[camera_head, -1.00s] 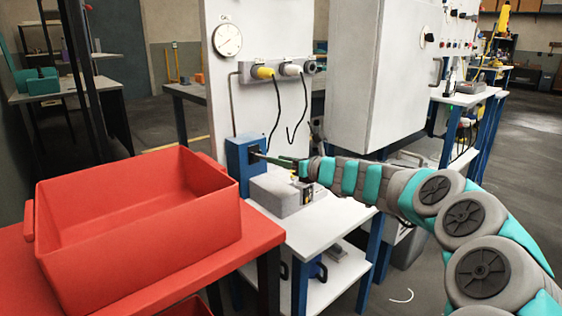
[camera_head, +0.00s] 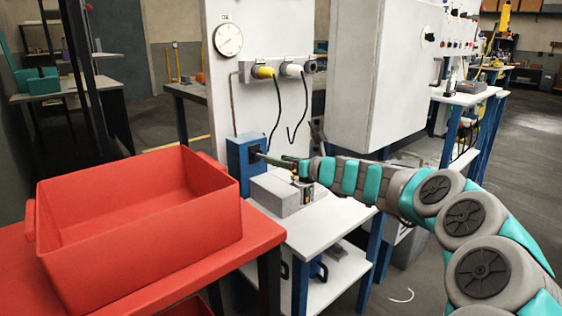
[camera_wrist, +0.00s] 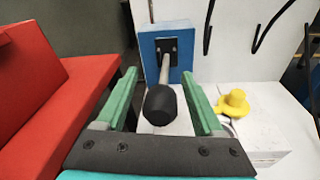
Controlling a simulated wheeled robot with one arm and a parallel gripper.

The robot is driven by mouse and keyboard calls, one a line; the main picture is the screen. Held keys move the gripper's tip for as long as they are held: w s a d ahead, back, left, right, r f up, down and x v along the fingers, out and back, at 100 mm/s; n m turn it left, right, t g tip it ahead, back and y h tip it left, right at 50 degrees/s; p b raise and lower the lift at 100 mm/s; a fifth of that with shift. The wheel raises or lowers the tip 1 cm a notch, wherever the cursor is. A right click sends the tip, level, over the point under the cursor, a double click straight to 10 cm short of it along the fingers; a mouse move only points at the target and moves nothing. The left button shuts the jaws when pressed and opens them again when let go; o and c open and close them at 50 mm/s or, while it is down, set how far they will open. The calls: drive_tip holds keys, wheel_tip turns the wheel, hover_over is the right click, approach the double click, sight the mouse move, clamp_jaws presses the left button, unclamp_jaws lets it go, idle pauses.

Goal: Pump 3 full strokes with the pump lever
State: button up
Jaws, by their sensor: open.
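The pump is a blue box (camera_head: 245,160) on the white bench, with a thin pipe rising behind it to a round gauge (camera_head: 228,40). In the wrist view the blue box (camera_wrist: 168,55) has a black slot plate, and the pump lever (camera_wrist: 162,95) sticks out of it toward me, ending in a black knob. My gripper (camera_wrist: 155,100) is open, with one green finger on each side of the lever; gaps show between the fingers and the knob. In the head view my gripper (camera_head: 283,160) is beside the box, and the lever's knob is hard to make out there.
A red bin (camera_head: 140,225) stands on a red table at the left. A grey block (camera_head: 283,192) sits on the bench beside the pump, and a yellow knob (camera_wrist: 233,103) is right of my gripper. Hanging cables (camera_head: 275,110) and a white cabinet (camera_head: 375,75) are behind.

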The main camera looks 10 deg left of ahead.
drive_tip(key=v, duration=0.7)
drive_tip(key=shift+s+d, duration=0.2)
drive_tip(key=shift+d, duration=0.15)
drive_tip(key=shift+c, duration=0.2)
